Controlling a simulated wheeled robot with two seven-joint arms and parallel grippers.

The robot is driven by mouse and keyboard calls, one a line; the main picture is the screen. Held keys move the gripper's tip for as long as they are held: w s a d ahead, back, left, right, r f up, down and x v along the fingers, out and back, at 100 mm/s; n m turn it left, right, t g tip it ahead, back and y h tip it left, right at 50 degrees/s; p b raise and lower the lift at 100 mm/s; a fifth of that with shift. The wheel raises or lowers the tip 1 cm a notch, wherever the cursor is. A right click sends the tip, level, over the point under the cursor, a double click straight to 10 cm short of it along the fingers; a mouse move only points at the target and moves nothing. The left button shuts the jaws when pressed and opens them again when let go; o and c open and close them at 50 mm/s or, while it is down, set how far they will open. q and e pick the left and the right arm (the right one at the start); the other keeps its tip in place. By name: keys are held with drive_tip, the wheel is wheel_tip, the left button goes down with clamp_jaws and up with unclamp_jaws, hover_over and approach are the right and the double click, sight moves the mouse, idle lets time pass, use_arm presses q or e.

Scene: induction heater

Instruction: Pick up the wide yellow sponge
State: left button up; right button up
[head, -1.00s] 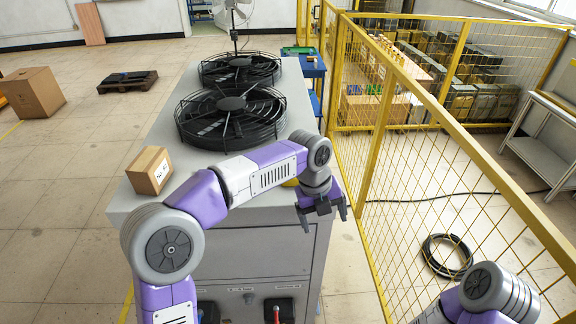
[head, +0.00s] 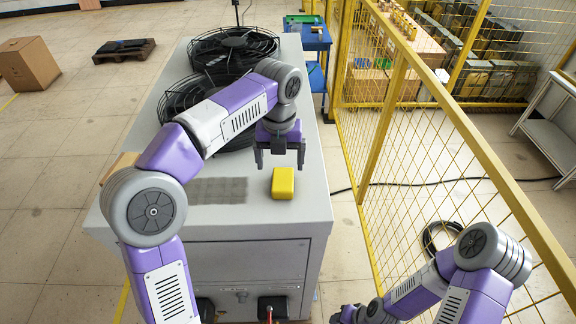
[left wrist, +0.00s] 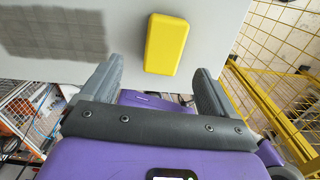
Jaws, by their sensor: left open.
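The wide yellow sponge (head: 283,183) lies on the grey top of the heater cabinet (head: 240,214), near its front right part. It also shows in the left wrist view (left wrist: 166,44), ahead of the fingers and between their lines. My left gripper (head: 280,161) is open and empty, with its fingers pointing down above and just behind the sponge in the head view. The fingers look apart from the sponge. My right gripper (head: 350,314) shows only partly at the bottom edge, and its jaws are unclear.
Black fan guards (head: 232,50) stand on the cabinet behind my left arm. A cardboard box (head: 118,167) is mostly hidden by that arm at the left edge. A yellow mesh fence (head: 400,150) runs along the right. The cabinet top around the sponge is clear.

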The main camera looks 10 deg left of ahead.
sight(283, 179)
use_arm(q)
drive_tip(key=shift+w+f, duration=0.55)
drive_tip(key=shift+f, duration=0.05)
drive_tip(key=shift+s+d+f+b, duration=0.1)
drive_tip(key=shift+s+f+b, duration=0.2)
drive_tip(key=shift+f, duration=0.3)
drive_tip(key=shift+s+f+b, duration=0.15)
drive_tip(key=shift+s+f, duration=0.25)
drive_tip(key=shift+f, duration=0.2)
drive_tip(key=f, duration=0.4)
drive_tip(key=shift+w+d+b, duration=0.1)
drive_tip(key=shift+w+b, duration=0.2)
drive_tip(key=shift+w, duration=0.1)
drive_tip(key=shift+s+r, duration=0.1)
drive_tip(key=shift+s, duration=0.1)
drive_tip(key=shift+w, duration=0.15)
drive_tip(key=c, duration=1)
use_arm(e)
drive_tip(key=shift+f, duration=0.75)
use_arm(q)
wheel_tip(283, 179, up, 10)
drive_tip(key=shift+f+p, duration=0.1)
drive_tip(key=shift+p, duration=1.1)
drive_tip(key=shift+c, duration=0.2)
use_arm(e)
wheel_tip(283, 179, up, 2)
drive_tip(key=shift+r, duration=0.2)
